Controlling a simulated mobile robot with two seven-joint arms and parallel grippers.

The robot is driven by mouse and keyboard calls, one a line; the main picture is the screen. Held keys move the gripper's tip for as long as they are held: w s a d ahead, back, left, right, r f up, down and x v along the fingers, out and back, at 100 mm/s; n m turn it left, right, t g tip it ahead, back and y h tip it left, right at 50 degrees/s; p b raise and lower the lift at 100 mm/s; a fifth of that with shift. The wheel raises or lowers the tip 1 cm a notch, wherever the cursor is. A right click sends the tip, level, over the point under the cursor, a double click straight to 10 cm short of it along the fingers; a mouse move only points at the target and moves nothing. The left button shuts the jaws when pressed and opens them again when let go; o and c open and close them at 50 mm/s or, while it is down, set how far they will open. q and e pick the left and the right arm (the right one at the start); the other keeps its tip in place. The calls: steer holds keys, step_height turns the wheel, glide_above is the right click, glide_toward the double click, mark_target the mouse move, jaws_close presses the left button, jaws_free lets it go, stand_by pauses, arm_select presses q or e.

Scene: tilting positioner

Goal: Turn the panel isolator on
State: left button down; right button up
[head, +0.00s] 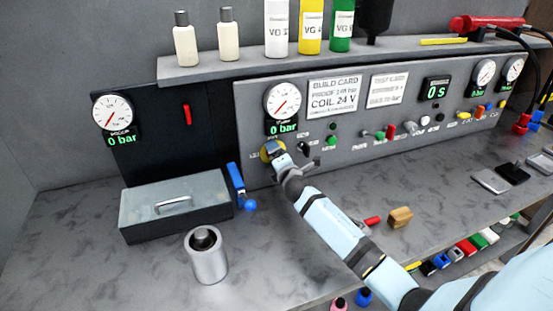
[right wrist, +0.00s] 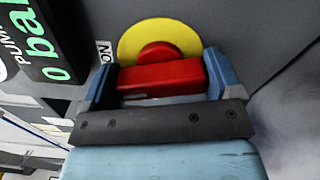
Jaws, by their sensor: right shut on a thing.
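The panel isolator is a round yellow plate (right wrist: 185,38) with a red handle (right wrist: 162,75) on the grey panel. In the head view, only part of its yellow plate (head: 264,155) shows beside my right gripper (head: 273,148). In the right wrist view, my right gripper (right wrist: 160,82) has one blue finger at each end of the red handle and is shut on it. The handle bar lies roughly across that picture, slightly tilted. An ON label (right wrist: 104,51) is left of the plate. My left gripper is not in view.
A gauge (head: 283,101) reading 0 bar sits above the isolator. A row of switches and lamps (head: 385,132) runs to its right. A blue-handled lever (head: 237,180), a grey lidded box (head: 135,205) and a metal cup (head: 207,262) stand left of my arm.

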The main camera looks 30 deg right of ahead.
steer(key=m, duration=0.3)
steer(key=shift+m, duration=0.6)
steer(key=o, duration=0.7)
steer(key=shift+o, duration=0.2)
steer(key=shift+s+a+f, duration=0.15)
steer(key=shift+s, duration=0.4)
steer(key=b+v, duration=0.1)
steer(key=v, duration=1.1)
steer(key=shift+s, duration=0.4)
